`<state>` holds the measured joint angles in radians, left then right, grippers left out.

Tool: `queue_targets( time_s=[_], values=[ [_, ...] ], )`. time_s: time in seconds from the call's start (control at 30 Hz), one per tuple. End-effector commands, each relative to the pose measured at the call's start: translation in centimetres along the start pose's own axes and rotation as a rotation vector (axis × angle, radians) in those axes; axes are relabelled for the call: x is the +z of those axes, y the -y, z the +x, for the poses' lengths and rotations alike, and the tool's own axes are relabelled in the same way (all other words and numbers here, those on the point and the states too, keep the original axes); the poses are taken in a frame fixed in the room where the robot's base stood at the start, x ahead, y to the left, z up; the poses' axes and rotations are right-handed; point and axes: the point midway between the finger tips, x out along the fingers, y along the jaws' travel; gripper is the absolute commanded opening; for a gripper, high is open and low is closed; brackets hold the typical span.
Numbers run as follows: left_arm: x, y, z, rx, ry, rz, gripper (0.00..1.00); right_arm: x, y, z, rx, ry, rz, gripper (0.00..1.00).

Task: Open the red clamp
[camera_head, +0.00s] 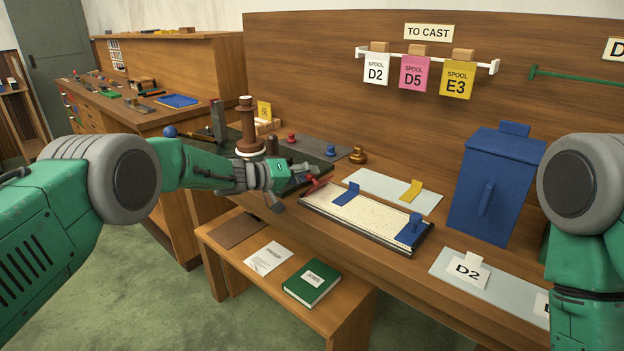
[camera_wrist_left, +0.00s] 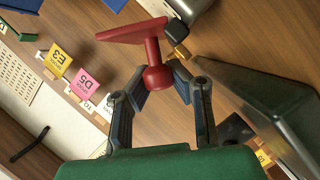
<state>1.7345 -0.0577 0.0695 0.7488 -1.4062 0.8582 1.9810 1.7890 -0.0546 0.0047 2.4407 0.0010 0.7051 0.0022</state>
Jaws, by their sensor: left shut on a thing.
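The red clamp (camera_head: 315,186) shows as a small red piece near the left end of the long pale tray, just beyond my left gripper (camera_head: 298,178). In the left wrist view, the red clamp (camera_wrist_left: 152,52) has a flat bar, a stem and a rounded knob. The two dark fingers of my left gripper (camera_wrist_left: 158,78) are shut on the knob, one on each side. In the head view the fingers partly hide the clamp. My right arm is at the right edge of the head view, with its gripper out of the picture.
The pale tray (camera_head: 355,216) carries blue pieces. A dark machine with a brown spindle (camera_head: 247,126) stands behind my left arm. A blue bin (camera_head: 495,185) stands at the right. A low shelf holds a green book (camera_head: 311,283). A metal block (camera_wrist_left: 265,105) is close beside the fingers.

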Motion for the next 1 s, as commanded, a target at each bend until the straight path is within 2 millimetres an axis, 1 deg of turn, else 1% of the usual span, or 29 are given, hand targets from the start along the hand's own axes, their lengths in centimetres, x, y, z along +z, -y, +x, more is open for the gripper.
queue_targets(
  time_s=[0.03,0.4,0.43,0.5,0.83,1.0],
  values=[
    [-0.42,0.27,-0.30,-0.004,-0.008,-0.005,0.00,-0.01,0.00,0.06,0.000,0.000,0.000,0.41],
    [-0.53,0.39,-0.41,-0.004,-0.010,-0.010,0.00,-0.01,0.00,0.04,0.000,0.000,0.000,0.41],
    [-0.54,0.40,-0.42,-0.004,-0.011,-0.009,0.20,-0.01,0.00,0.04,0.000,0.000,0.000,0.41],
    [-0.50,0.38,-0.38,-0.004,-0.010,-0.009,0.42,-0.01,0.00,0.05,0.000,0.000,0.000,0.41],
    [-0.12,0.18,-0.03,-0.003,-0.004,-0.008,0.42,-0.01,0.00,0.06,0.000,0.000,0.000,0.41],
    [-0.11,0.21,-0.70,-0.003,-0.002,-0.008,0.42,0.25,0.01,-0.03,0.000,-0.003,0.000,0.41]
  ],
)
